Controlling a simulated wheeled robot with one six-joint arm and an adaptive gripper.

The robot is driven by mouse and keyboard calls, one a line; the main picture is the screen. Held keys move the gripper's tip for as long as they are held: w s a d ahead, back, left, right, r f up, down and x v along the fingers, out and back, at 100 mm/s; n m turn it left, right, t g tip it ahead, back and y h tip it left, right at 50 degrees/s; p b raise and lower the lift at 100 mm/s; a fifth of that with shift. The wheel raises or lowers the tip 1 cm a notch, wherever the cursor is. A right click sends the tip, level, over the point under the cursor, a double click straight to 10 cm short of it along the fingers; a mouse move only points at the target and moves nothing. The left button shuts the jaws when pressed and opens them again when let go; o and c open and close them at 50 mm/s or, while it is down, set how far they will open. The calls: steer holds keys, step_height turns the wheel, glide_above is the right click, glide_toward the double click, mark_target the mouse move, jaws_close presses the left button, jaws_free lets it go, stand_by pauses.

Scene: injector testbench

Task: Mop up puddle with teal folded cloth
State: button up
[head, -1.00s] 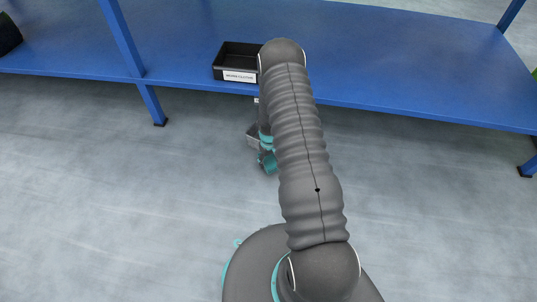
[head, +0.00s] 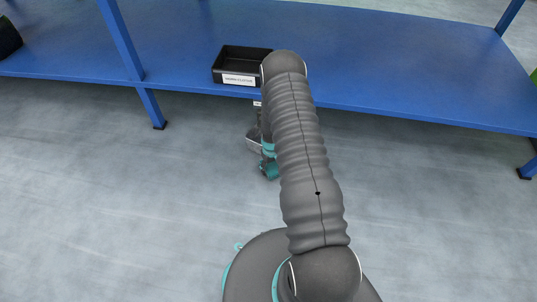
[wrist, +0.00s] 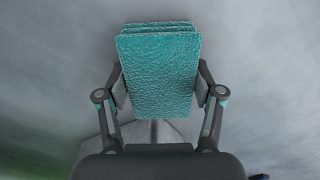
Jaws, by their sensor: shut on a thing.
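The teal folded cloth (wrist: 158,75) fills the upper middle of the wrist view, its folded layers stacked at the far edge. My gripper (wrist: 160,92) is shut on it, with one finger at each side. In the head view my arm hides most of the gripper, and only a grey and teal part of my arm's end shows to the left of the arm, over the floor in front of the shelf. I cannot make out a puddle in either view.
A black open tray (head: 229,78) with a white label stands at the front edge of the blue shelf (head: 400,75), partly behind my arm. A blue shelf leg (head: 151,105) stands to the left. The grey floor (head: 90,190) is clear on both sides.

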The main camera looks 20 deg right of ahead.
steer(key=shift+w+a+r+p, duration=0.25)
steer(key=shift+a+r, duration=0.1)
steer(key=shift+r, duration=0.3)
steer(key=shift+w+a+r+p, duration=0.1)
steer(key=shift+w+a+r, duration=0.1)
steer(key=shift+a+r, duration=0.3)
steer(key=shift+s+d+r+p, duration=0.1)
steer(key=shift+d+r+p, duration=0.2)
steer(key=shift+r, duration=0.25)
steer(key=shift+s+d+r+p, duration=0.15)
steer(key=shift+r+p, duration=0.1)
steer(key=shift+r, duration=0.3)
steer(key=shift+w+r+p, duration=0.1)
steer(key=shift+r+p, duration=0.7)
steer(key=shift+r, duration=1)
